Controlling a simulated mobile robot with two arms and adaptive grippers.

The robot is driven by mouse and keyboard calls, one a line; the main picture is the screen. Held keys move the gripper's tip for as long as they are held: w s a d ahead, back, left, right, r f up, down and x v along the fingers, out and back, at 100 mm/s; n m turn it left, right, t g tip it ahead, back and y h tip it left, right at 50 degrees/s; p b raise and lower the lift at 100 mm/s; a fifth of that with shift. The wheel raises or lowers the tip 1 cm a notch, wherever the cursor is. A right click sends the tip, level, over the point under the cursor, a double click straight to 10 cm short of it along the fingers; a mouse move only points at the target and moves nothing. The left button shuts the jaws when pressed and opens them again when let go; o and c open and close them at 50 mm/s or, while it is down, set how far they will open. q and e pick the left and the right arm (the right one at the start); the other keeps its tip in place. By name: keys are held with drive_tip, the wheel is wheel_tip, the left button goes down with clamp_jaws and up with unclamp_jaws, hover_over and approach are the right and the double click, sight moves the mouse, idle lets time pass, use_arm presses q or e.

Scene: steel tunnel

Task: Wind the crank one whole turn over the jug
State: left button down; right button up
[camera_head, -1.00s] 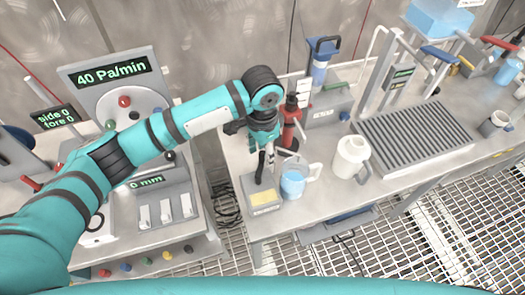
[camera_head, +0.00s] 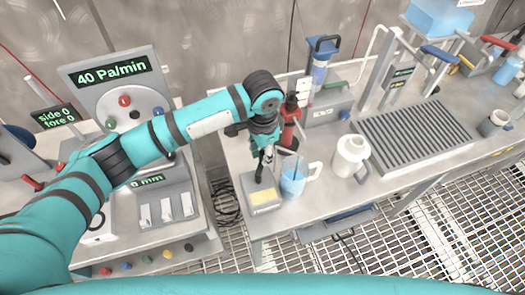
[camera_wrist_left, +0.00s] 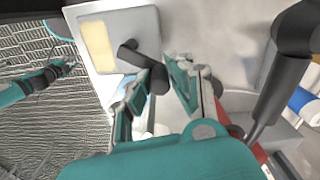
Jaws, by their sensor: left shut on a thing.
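The crank (camera_wrist_left: 158,77) is a dark bent arm with a round grip, on a grey box with a pale yellow panel (camera_head: 264,197). That box also shows in the wrist view (camera_wrist_left: 145,25). My left gripper (camera_head: 264,154) points down over the box's back edge. In the wrist view its fingers (camera_wrist_left: 155,92) are closed around the crank's dark grip. The clear jug (camera_head: 293,180) holds blue liquid and stands just right of the box; a thin rod shows in it. My right gripper (camera_wrist_left: 62,70) shows small at the wrist view's left edge, over floor grating, its jaws unclear.
A gauge panel (camera_head: 115,78) reading 40 Pa/min is at the left. Bench is bare before the pitcher.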

use_arm(q)
drive_tip(key=shift+s+d+r+m+p, duration=0.15)
drive_tip(key=shift+d+r+m+p, duration=0.15)
drive_tip(key=shift+m+p, duration=0.55)
drive_tip(key=shift+d+f+m, duration=0.2)
drive_tip(key=shift+m, duration=0.35)
drive_tip(key=c, duration=1.2)
unclamp_jaws()
drive_tip(key=shift+r, duration=0.15)
wheel_tip(320, 180, up, 12)
